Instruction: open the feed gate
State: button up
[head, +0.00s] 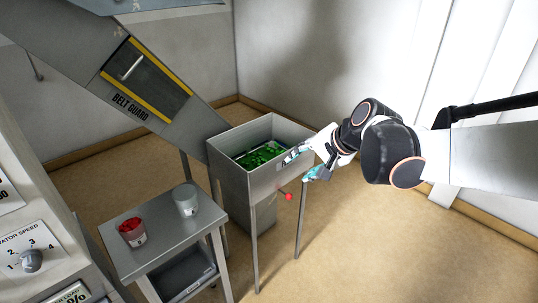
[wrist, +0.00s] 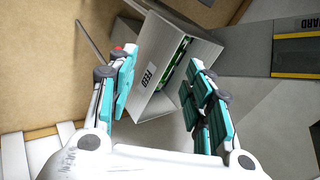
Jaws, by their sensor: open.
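The grey feed hopper (head: 268,183) stands at the lower end of the sloping chute, open at the top, with green material (head: 260,155) inside. A red knob (head: 288,197) on a short rod sticks out low on its front right. In the wrist view the hopper (wrist: 155,90) carries a FEED label, and a small red spot, likely the knob (wrist: 119,47), shows beside the left finger, partly hidden. My gripper (head: 304,165) is open and empty, at the hopper's right front side, above the knob in the picture. In the wrist view its fingers (wrist: 160,72) frame the hopper. The gate plate itself is not clear.
The belt guard panel (head: 146,80) is on the chute. A control panel (head: 32,255) is at lower left. The floor right of the hopper is clear.

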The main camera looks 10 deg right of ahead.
jog(key=w+d+f+m+t+y+b, duration=0.1)
jog(key=w+d+f+m+y+b, duration=0.2)
jog(key=w+f, duration=0.6)
jog(key=w+d+f+m+t+y, duration=0.1)
jog(key=w+d+f+m+y, duration=0.15)
jog(key=w+f+m, duration=0.55)
jog(key=m+t+y+b, duration=0.2)
send_near(289, 196)
notch_tip(289, 196, up, 7)
notch_tip(289, 196, down, 10)
jog(key=s+d+m+t+y, duration=0.1)
jog(key=s+d+m, duration=0.1)
jog(key=d+m, duration=0.1)
jog(key=b+x, duration=0.1)
jog(key=x, duration=0.3)
jog(key=b+x, duration=0.1)
jog(key=x, duration=0.3)
jog(key=b+x, duration=0.1)
jog(key=x, duration=0.3)
jog(key=shift+w+a+r, duration=0.1)
jog(key=shift+w+r, duration=0.1)
jog(key=shift+r, duration=0.15)
jog(key=shift+w+a+r+b, duration=0.1)
jog(key=shift+w+a+b, duration=0.3)
jog(key=shift+w+a, duration=0.1)
jog(key=shift+c, duration=0.2)
